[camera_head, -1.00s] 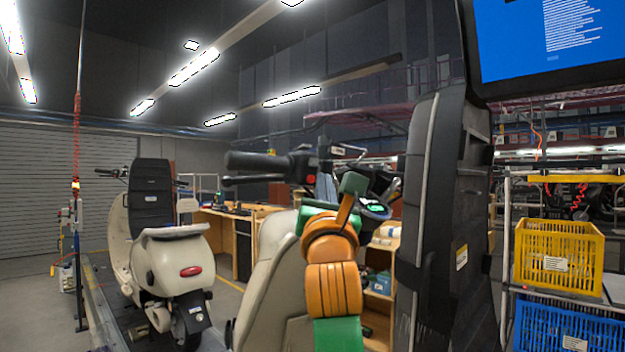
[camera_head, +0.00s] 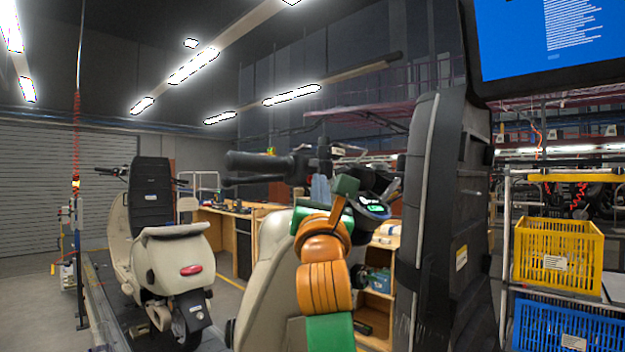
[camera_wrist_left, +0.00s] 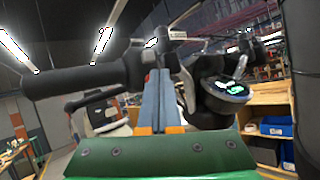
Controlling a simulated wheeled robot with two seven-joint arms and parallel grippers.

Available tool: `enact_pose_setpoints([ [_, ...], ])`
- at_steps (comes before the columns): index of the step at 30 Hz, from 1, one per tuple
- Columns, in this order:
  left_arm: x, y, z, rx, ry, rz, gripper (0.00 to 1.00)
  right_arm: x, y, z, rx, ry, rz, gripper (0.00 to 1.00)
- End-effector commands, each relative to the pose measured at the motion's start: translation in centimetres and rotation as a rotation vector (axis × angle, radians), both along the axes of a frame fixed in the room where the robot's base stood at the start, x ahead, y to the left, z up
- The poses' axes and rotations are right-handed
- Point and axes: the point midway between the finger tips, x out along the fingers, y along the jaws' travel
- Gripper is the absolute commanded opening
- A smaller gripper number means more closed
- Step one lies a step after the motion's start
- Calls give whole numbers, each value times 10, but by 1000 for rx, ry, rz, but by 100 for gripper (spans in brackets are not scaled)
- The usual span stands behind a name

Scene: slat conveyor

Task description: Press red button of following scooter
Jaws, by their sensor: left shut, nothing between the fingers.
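The near scooter's cream front panel (camera_head: 275,265) stands in front of me, with its black left handlebar grip and lever (camera_head: 260,163) pointing left. Its round display (camera_head: 375,208) is lit green. My left arm, green and orange, reaches up to this handlebar. My left gripper (camera_head: 320,187) is shut and empty, with its tips at the switch housing. In the left wrist view the blue-grey fingers (camera_wrist_left: 158,95) point at the housing beside the grip (camera_wrist_left: 75,80). The red button is mostly hidden by the fingers; I cannot tell whether they touch it. My right gripper is not in view.
Another cream scooter (camera_head: 175,255) stands on the conveyor at left. A tall black padded part (camera_head: 435,200) rises close to the right of my arm. Yellow (camera_head: 558,258) and blue crates (camera_head: 570,328) sit on a rack at right, below a screen (camera_head: 550,40).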

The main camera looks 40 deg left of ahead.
Motion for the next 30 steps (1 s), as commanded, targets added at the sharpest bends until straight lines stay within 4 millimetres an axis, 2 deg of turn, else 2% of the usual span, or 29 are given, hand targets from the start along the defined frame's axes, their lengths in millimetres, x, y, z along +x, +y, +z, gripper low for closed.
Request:
enact_pose_setpoints([
  [19,1,4,0,-1,-1,0,0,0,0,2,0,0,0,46],
  [30,-3,-11,-1,-1,-2,-1,0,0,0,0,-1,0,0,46],
])
